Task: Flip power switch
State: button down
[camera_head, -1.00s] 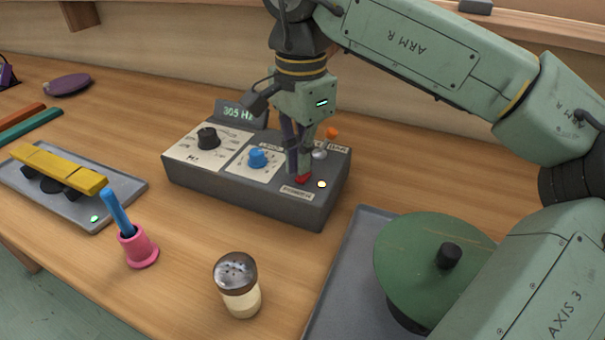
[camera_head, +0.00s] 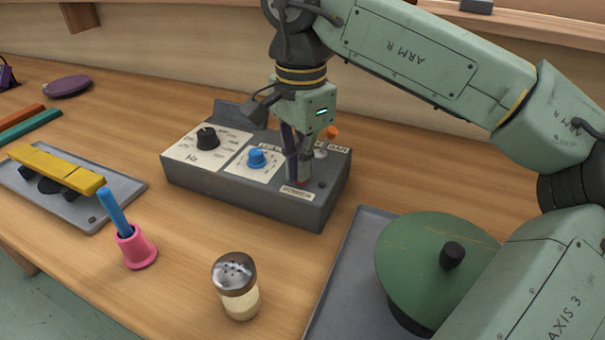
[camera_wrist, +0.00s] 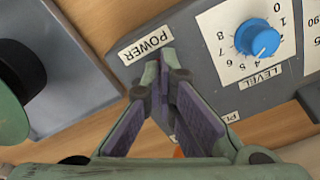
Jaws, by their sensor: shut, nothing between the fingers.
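The grey control box (camera_head: 240,200) stands on the bench in the head view. Its power switch (camera_head: 303,181) shows only as a dark red bit at my fingertips, behind the POWER label (camera_head: 297,194). My gripper (camera_head: 302,178) is shut and empty, pointing down with its tips at the switch. In the wrist view the shut fingertips (camera_wrist: 165,62) are just beside the POWER label (camera_wrist: 146,45) and hide the switch. The display (camera_head: 240,113) is dark, and the small indicator (camera_head: 322,185) right of the switch is unlit.
A blue LEVEL knob (camera_head: 257,158) is left of my fingers, and an orange-tipped lever (camera_head: 331,133) is close behind them. A black knob (camera_head: 208,138) is farther left. A shaker (camera_head: 236,287) and pink cup (camera_head: 136,248) stand in front. A green disc (camera_head: 432,262) is at right.

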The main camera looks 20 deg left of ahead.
notch_tip(320, 180, up, 7)
jog(key=p, duration=0.6)
jog(key=shift+f, duration=0.1)
dwell(0.3)
dwell(0.4)
